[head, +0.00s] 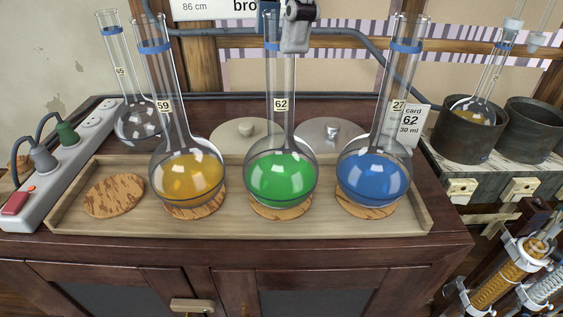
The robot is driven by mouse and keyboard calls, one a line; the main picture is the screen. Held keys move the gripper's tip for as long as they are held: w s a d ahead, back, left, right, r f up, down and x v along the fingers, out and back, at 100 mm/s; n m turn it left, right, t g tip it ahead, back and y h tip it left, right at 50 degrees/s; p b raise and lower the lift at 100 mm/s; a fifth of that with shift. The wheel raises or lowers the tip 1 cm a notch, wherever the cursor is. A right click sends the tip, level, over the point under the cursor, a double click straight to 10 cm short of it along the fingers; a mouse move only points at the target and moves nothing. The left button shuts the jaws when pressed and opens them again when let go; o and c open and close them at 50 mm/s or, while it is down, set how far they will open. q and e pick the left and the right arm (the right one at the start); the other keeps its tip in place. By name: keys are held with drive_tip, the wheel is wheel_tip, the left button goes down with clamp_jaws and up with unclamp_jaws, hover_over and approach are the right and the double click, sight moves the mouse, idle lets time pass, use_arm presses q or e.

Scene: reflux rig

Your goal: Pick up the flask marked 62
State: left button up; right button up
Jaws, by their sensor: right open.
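The flask marked 62 (282,178) stands upright in the middle of the wooden tray (120,228), on a cork ring (281,211). It is round-bottomed with a long clear neck and holds green liquid. A blue band circles its neck near the top. My right gripper (294,42) is at the top of the picture, at the upper neck of this flask and partly overlapping it. It is open; whether it touches the glass I cannot tell. The flask's mouth is near the picture's top edge. My left gripper is not in view.
Flask 59 (186,178) with amber liquid stands left, and a flask with blue liquid (373,178) right, both close by. An empty cork ring (114,195) lies at the tray's left. A card reading 62, 30 ml (410,122) stands behind. Dark pots (463,135) are at right.

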sight(277, 60)
drive_tip(key=shift+s+a+f+p, duration=0.15)
drive_tip(key=shift+s+f+p, duration=0.05)
drive_tip(key=shift+f, duration=0.95)
drive_tip(key=shift+s+a+f+p, duration=0.1)
drive_tip(key=shift+s+f+p, duration=0.1)
drive_tip(key=shift+f, duration=0.9)
drive_tip(key=shift+a+f, duration=0.15)
drive_tip(key=shift+f, duration=0.65)
drive_tip(key=shift+c, duration=0.2)
clamp_jaws()
